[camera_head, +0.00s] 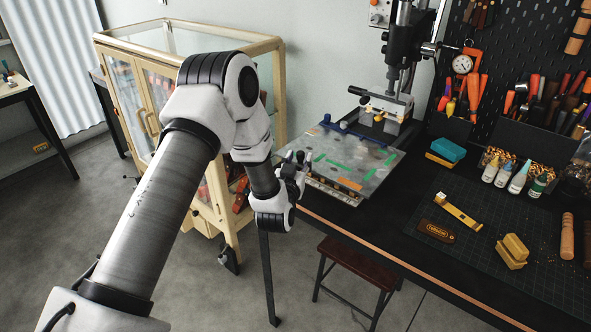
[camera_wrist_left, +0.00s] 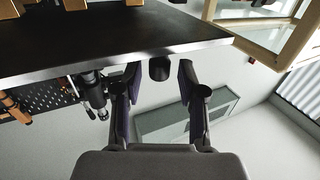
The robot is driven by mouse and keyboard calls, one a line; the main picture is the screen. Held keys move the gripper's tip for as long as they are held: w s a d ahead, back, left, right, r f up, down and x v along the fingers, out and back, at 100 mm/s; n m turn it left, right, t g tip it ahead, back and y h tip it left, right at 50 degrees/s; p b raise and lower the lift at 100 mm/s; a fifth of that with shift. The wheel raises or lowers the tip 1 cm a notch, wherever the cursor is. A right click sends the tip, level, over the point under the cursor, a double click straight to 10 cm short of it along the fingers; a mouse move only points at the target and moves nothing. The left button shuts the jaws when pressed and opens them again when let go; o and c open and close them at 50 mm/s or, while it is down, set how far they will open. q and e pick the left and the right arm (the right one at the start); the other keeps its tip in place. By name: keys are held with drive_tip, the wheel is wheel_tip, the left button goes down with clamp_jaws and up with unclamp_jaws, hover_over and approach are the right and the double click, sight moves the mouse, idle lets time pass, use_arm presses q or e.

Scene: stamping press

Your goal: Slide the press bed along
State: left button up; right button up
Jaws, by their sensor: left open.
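The press bed (camera_head: 350,163) is a flat grey plate with green and orange strips on it, on the bench below the press (camera_head: 397,60). My left gripper (camera_head: 296,160) is at the bed's left front edge. In the left wrist view my left gripper (camera_wrist_left: 157,88) has its two fingers spread apart. A short dark cylinder (camera_wrist_left: 160,68) shows between the fingers, by the edge of a dark slab (camera_wrist_left: 115,48). I cannot tell whether the fingers touch it. My right gripper is in neither view.
A glass-sided cream cabinet (camera_head: 130,48) stands behind my left arm. A stool (camera_head: 358,264) stands below the bench's front edge. A cutting mat (camera_head: 480,215) with small tools and bottles lies right of the bed. A pegboard (camera_head: 540,50) with tools stands behind.

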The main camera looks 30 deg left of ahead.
use_arm(q)
drive_tip(key=shift+w+a, duration=0.2)
drive_tip(key=shift+w, duration=0.1)
drive_tip(key=shift+d, duration=0.1)
clamp_jaws()
drive_tip(key=shift+w, duration=0.1)
drive_tip(key=shift+w, duration=0.25)
drive_tip(key=shift+o, duration=1)
unclamp_jaws()
drive_tip(key=shift+r, duration=0.1)
